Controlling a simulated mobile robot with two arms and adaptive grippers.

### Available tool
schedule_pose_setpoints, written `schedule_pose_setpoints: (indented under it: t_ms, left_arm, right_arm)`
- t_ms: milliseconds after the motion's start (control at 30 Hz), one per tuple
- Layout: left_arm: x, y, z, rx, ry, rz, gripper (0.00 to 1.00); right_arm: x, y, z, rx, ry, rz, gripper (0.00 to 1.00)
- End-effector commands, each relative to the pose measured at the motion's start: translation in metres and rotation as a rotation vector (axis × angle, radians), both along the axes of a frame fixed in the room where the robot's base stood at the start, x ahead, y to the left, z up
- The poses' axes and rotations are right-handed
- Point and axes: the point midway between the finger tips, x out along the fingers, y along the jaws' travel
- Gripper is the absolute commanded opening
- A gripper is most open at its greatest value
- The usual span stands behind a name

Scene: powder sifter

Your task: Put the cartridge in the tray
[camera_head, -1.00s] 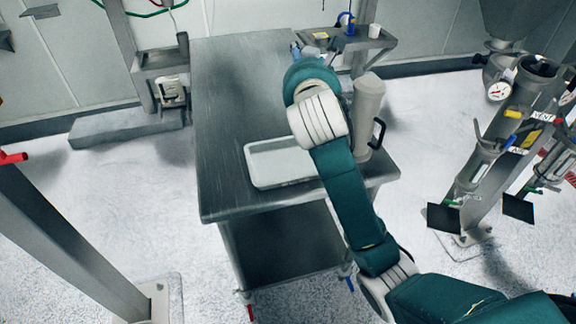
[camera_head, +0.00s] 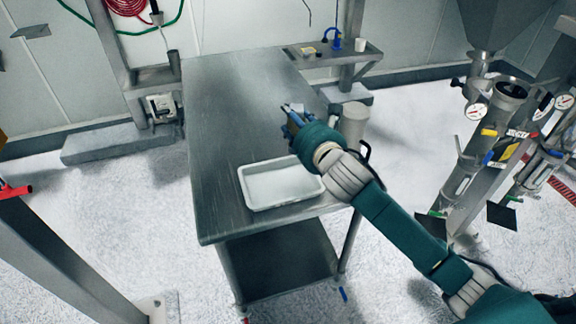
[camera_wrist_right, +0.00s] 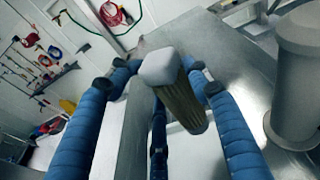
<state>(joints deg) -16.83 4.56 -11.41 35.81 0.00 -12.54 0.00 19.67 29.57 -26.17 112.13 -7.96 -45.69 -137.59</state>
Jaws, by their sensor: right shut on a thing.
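My right gripper (camera_head: 292,116) reaches in from the lower right and is above the steel table, beyond the tray. In the right wrist view its blue fingers (camera_wrist_right: 160,85) are shut on the cartridge (camera_wrist_right: 182,98), which has a whitish end cap and a yellowish-brown ribbed body. The cartridge is tilted in the grip. In the head view it is mostly hidden by the gripper. The white shallow tray (camera_head: 243,183) lies on the near part of the table and looks empty. My left gripper is not in view.
The steel table (camera_head: 215,130) is bare on its left and far parts. A pale canister (camera_head: 354,126) with a dark handle stands at the table's right side, close to my right wrist. It also shows in the right wrist view (camera_wrist_right: 300,70). A small shelf (camera_head: 345,55) is behind the table.

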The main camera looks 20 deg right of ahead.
Motion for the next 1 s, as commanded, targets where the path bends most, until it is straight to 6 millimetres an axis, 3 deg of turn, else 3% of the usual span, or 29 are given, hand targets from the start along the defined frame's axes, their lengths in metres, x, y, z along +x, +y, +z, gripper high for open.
schedule_pose_setpoints:
  t_ms: [100,300,467,700,1000]
  left_arm:
    - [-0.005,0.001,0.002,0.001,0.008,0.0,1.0]
    - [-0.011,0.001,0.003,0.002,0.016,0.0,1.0]
    - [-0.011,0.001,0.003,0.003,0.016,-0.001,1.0]
    - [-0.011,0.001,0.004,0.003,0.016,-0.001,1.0]
    - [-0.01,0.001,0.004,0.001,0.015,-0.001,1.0]
  right_arm:
    - [-0.001,0.0,-0.034,0.005,0.005,-0.002,0.07]
    - [-0.001,0.0,-0.073,0.003,0.001,-0.002,0.07]
    - [0.0,-0.001,-0.085,0.001,-0.003,-0.001,0.07]
    - [0.0,0.0,-0.12,0.002,0.0,-0.002,0.07]
    - [0.0,0.0,-0.127,-0.001,-0.003,-0.001,0.07]
